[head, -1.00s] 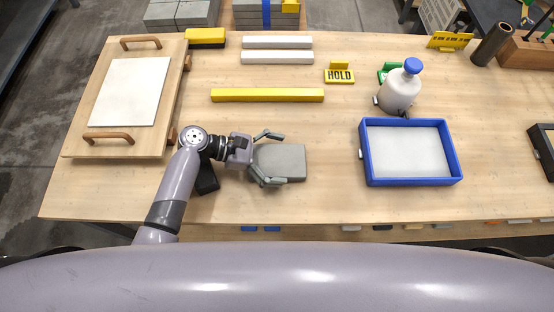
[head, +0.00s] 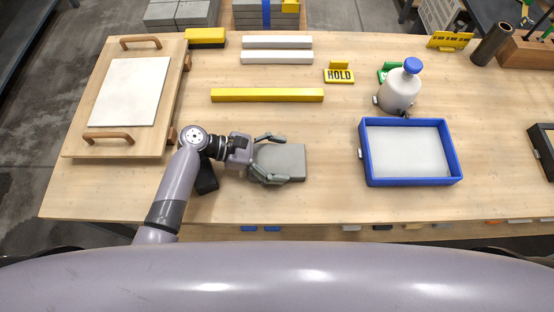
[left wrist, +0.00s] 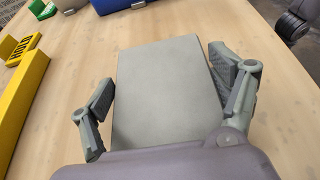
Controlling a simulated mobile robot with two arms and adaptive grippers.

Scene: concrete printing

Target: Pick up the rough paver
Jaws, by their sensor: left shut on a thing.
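The rough paver, a flat grey block (head: 287,160), lies on the wooden table left of centre in the head view. It also fills the middle of the left wrist view (left wrist: 168,95). My left gripper (head: 278,159) reaches it from the left, with one finger along its far edge and one along its near edge. The fingers are shut on the paver. In the left wrist view a small gap seems to show beside the left finger, and the right finger is close against the side.
A blue-rimmed tray (head: 365,179) and a white bottle with a blue cap (head: 399,90) stand to the right. A yellow bar (head: 267,95) lies beyond the paver, with a HOLD sign (head: 339,75) near it. A wooden board with handles (head: 80,145) is at left.

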